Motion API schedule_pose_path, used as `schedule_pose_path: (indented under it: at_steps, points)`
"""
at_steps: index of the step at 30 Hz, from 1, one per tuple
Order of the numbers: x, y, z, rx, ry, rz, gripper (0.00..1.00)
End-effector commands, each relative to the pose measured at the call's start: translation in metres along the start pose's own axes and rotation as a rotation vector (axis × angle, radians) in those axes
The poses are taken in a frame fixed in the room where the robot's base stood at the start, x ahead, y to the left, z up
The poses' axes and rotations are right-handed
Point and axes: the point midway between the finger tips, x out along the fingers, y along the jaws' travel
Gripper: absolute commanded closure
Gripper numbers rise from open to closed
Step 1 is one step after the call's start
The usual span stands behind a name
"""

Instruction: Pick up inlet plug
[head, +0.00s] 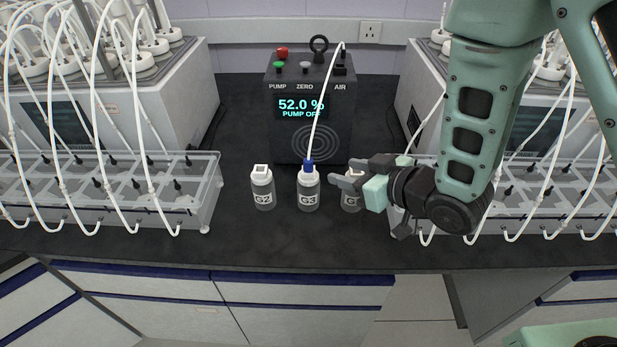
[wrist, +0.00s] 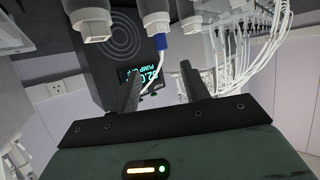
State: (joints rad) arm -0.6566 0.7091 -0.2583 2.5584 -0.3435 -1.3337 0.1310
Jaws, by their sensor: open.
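No part is labelled as the inlet plug, and I cannot tell for sure which part it is. A blue fitting (head: 308,166) on the end of a white tube sits at the top of the middle G2 bottle (head: 309,190); it also shows in the wrist view (wrist: 160,42). A black ring-topped piece (head: 319,46) and a red piece (head: 282,52) stand on top of the black analyser (head: 313,125). My gripper (head: 346,173) is open and empty, by the right bottle (head: 351,203), whose top it hides. Its two fingers (wrist: 161,88) are apart in the wrist view.
A left bottle (head: 263,188) with a white cap stands beside the middle one. The dark bench front (head: 300,252) is free.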

Motion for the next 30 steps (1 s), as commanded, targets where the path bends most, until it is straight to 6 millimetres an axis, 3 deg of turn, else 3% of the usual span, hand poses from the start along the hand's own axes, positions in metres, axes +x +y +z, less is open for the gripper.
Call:
schedule_pose_path:
  at_steps: [15,23,30]
  points:
    - [0.066,-0.001,-0.001,-0.002,-0.001,0.000,0.54]
    - [0.082,-0.001,-0.001,-0.002,0.000,0.000,0.54]
    - [0.113,-0.004,0.001,-0.003,-0.001,-0.001,0.54]
